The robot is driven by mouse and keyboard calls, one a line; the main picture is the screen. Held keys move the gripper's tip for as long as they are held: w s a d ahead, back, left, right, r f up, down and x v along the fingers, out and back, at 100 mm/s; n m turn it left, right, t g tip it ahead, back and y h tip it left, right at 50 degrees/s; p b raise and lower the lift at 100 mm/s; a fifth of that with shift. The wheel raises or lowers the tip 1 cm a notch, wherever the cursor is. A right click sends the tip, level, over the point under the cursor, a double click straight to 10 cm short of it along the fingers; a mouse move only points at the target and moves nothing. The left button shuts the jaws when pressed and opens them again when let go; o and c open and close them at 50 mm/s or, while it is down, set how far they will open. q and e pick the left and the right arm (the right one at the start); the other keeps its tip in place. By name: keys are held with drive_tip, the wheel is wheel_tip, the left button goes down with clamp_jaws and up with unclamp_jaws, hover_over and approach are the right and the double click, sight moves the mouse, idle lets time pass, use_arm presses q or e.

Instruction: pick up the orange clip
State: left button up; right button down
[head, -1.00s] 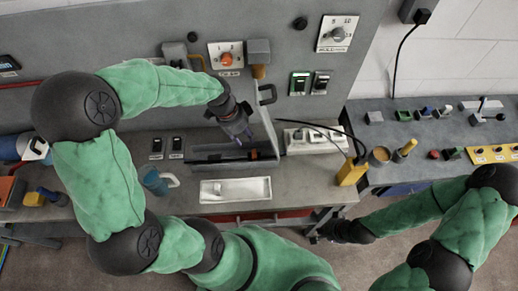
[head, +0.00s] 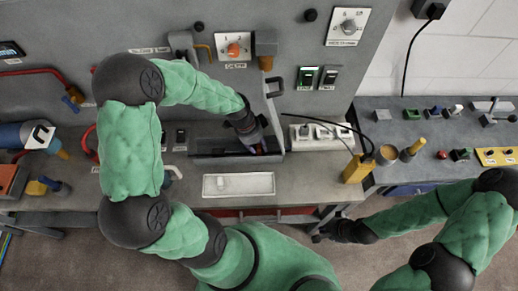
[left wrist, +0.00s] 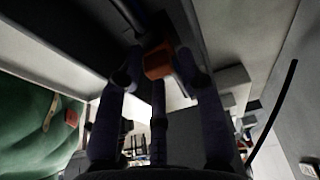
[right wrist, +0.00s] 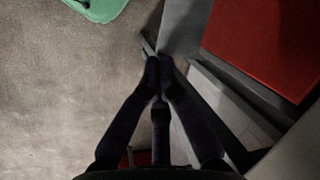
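The orange clip (left wrist: 158,62) shows in the left wrist view as a small block between the fingertips of my left gripper (left wrist: 160,72). The fingers are spread around it; a gap shows on its left side, and I cannot tell whether the right finger touches it. In the head view my left gripper (head: 258,147) reaches down into the grey open-topped bin (head: 210,159), and the clip is mostly hidden there. My right gripper (right wrist: 158,68) is empty, its fingertips nearly together, beside the bench front; it also shows in the head view (head: 318,237).
A white tray (head: 250,186) lies in front of the bin. A grey handle plate (head: 273,115) rises at the bin's right end. A power strip (head: 315,136) and a yellow block (head: 358,168) with a cable stand to the right. The panel wall (head: 225,82) is close behind.

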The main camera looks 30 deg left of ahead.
use_arm(q)
drive_tip(key=c, duration=0.6)
drive_tip(key=shift+c, duration=0.2)
drive_tip(key=shift+r, duration=0.15)
